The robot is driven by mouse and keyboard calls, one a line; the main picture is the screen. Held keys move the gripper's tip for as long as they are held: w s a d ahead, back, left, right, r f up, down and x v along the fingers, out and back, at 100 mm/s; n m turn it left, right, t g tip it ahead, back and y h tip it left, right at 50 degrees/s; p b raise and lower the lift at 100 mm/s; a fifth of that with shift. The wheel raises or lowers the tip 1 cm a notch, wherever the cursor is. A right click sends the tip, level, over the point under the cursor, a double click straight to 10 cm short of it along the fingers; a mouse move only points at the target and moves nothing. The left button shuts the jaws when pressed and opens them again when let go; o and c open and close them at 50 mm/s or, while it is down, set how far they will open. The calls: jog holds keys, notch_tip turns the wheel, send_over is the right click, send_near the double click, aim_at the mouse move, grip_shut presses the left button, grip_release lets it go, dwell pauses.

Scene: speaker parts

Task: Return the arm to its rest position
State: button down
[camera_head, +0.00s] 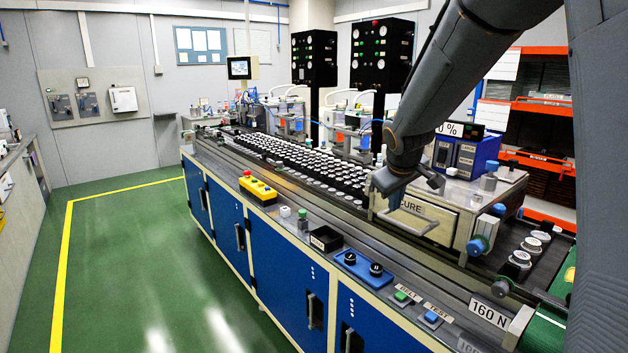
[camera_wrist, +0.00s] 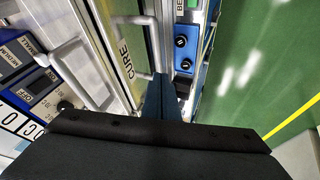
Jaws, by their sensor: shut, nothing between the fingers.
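My gripper (camera_head: 384,184) hangs from my dark grey arm, over the front of the CURE box (camera_head: 452,226). In the wrist view its fingers (camera_wrist: 163,92) are together, with nothing between them. The CURE box's front panel (camera_wrist: 126,66) is left of the fingers there. A metal bar handle (camera_head: 408,222) stands out at the front of the CURE box, just below my gripper in the head view. I cannot tell whether the gripper touches the handle.
Several black-and-white speaker parts (camera_head: 310,165) stand on the conveyor to the left. A blue two-knob panel (camera_head: 362,266) and a yellow button box (camera_head: 258,190) sit on the bench's front ledge. A blue instrument (camera_head: 466,154) stands on the CURE box. The green floor (camera_head: 130,260) is clear.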

jog(key=s+a+f+m+g+y+b, duration=0.1)
jog(key=s+a+f+m+g+b, duration=0.1)
jog(key=s+f, duration=0.7)
jog(key=s+a+f+m+g+y+b, duration=0.1)
jog(key=s+a+f+m+g+b, duration=0.1)
jog(key=s+f, duration=0.7)
jog(key=s+a+g+b, duration=0.1)
jog(key=s+a+b, duration=0.1)
jog(key=s, duration=0.6)
jog(key=shift+s+a+f+m, duration=0.4)
jog(key=shift+a, duration=0.2)
